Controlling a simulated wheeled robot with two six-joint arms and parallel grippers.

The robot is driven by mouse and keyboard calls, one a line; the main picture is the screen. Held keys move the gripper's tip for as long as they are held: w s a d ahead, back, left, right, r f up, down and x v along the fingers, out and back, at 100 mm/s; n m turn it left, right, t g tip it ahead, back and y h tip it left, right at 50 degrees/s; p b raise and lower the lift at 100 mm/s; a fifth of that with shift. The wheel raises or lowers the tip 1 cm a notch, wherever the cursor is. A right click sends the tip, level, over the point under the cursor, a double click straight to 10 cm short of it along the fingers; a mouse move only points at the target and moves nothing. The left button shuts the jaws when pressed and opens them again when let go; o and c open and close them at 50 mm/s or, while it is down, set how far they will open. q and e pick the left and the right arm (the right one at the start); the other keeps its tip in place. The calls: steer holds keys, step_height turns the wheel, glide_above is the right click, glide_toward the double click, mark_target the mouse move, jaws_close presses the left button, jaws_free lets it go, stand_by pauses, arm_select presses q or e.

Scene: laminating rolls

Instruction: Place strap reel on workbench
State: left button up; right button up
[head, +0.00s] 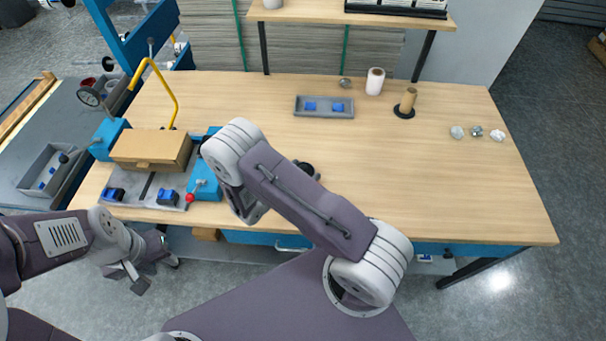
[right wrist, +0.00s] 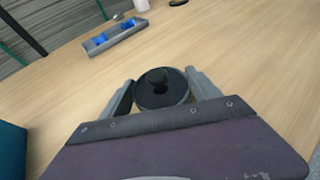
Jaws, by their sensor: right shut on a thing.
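The strap reel (right wrist: 160,92) is a black round disc with a raised dark knob at its centre. In the right wrist view it sits between the two grey fingers of my right gripper (right wrist: 162,90), which is shut on it. In the head view a dark part of the reel (head: 307,169) shows past my right arm, which hides the rest. It is over the workbench (head: 440,195); whether it touches the wooden top I cannot tell. My left gripper (head: 155,275) hangs low at the left, off the bench's front edge, empty, with its fingers apart.
A grey tray with blue pieces (head: 323,106), a white roll (head: 375,81) and a brown roll on a black base (head: 405,103) stand toward the back. Several crumpled pieces (head: 476,132) lie at right. A cardboard box (head: 150,149) sits on the left fixture. The bench's right middle is clear.

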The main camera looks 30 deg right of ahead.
steer(key=shift+f, duration=0.9)
steer(key=shift+f, duration=0.1)
steer(key=o, duration=1.6)
